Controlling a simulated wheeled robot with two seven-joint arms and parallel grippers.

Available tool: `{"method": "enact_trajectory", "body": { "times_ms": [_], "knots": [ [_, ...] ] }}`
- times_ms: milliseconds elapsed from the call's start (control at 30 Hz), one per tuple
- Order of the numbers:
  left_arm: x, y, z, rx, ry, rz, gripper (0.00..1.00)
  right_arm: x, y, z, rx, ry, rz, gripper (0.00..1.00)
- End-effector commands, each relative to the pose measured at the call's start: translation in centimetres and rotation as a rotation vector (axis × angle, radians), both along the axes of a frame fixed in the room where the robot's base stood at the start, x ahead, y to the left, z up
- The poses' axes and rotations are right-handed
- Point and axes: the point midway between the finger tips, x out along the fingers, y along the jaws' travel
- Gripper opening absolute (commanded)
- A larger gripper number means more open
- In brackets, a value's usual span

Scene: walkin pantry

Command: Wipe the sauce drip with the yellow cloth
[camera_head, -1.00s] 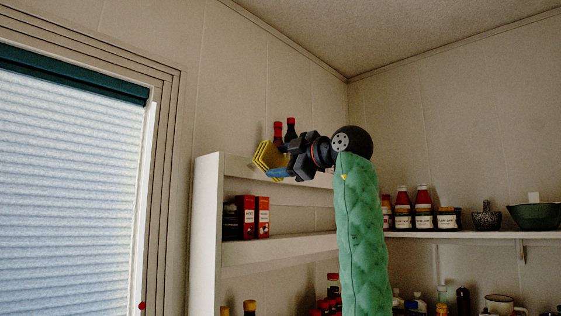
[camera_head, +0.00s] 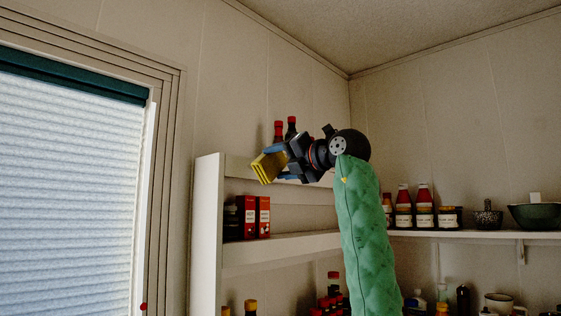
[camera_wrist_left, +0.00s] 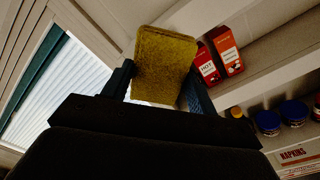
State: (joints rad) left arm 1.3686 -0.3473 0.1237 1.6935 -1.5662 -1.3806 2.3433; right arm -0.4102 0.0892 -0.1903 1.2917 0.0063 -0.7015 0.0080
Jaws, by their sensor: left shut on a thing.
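The yellow cloth (camera_head: 266,168), a folded pad, is held in my left gripper (camera_head: 277,161). The gripper is shut on it, beside the upper part of the white shelf unit. In the left wrist view, the cloth (camera_wrist_left: 164,64) sticks out between the two fingers (camera_wrist_left: 160,88). No sauce drip shows clearly. A small red spot (camera_head: 143,306) is on the window frame at the lower left; I cannot tell whether it is sauce. My right gripper is not in view.
The white shelf unit (camera_head: 207,235) holds red boxes (camera_head: 256,217), and dark red-capped bottles (camera_head: 279,131) stand at its top. A shelf (camera_head: 470,234) on the right wall carries jars and a green bowl (camera_head: 536,215). A window blind (camera_head: 65,190) is at the left.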

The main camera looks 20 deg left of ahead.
Motion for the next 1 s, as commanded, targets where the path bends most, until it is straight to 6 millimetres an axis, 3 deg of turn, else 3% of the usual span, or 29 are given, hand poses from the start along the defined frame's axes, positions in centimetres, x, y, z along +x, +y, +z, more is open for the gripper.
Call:
{"method": "enact_trajectory", "body": {
  "times_ms": [167, 700, 1000],
  "knots": [
    [0.1, 0.4, 0.0, -0.009, -0.028, 0.001, 0.4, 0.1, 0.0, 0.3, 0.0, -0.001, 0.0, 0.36],
    [1.6, 4.6, 0.1, -0.008, -0.025, 0.001, 0.4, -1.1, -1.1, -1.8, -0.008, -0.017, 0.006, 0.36],
    [2.0, 5.6, 0.0, -0.008, -0.024, 0.0, 0.4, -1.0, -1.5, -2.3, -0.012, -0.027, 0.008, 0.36]
  ]
}}
